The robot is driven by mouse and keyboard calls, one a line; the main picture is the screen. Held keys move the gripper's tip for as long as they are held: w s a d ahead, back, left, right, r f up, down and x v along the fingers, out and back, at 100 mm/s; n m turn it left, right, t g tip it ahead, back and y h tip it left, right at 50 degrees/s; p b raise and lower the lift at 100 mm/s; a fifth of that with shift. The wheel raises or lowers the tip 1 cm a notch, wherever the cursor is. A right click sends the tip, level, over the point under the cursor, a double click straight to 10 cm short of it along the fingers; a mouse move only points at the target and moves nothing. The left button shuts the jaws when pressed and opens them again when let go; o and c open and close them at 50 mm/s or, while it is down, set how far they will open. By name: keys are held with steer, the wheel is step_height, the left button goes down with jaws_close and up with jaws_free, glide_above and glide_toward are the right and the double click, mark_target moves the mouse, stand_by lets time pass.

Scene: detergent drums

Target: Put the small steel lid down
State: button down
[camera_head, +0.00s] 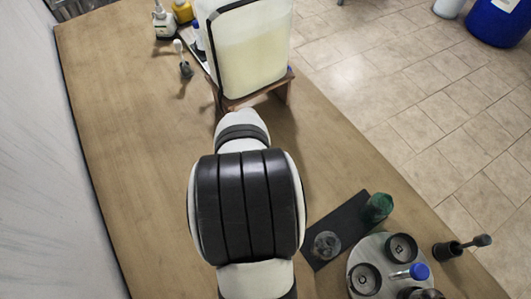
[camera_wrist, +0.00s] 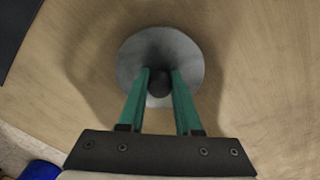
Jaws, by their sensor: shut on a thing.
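The small steel lid (camera_wrist: 133,60) is a round grey disc with a dark knob (camera_wrist: 159,83) in its middle. It shows in the wrist view over bare wooden tabletop. My gripper (camera_wrist: 160,74) has its two green fingers closed on either side of the knob. Soft shadows spread on the wood around the lid; I cannot tell whether its rim touches the table. In the head view my own arm hides the gripper and the lid.
A tank of pale yellow liquid (camera_head: 252,55) stands on a wooden stand at the table's back edge. The table's left (camera_head: 130,150) is clear.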

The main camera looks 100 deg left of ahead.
steer(key=shift+f, duration=0.85)
steer(key=shift+f, duration=0.1)
steer(key=c, duration=0.6)
jaws_free()
step_height(320, 180, up, 11)
steer(key=shift+r, duration=0.2)
steer(key=shift+o, duration=0.5)
steer(key=shift+r, duration=0.45)
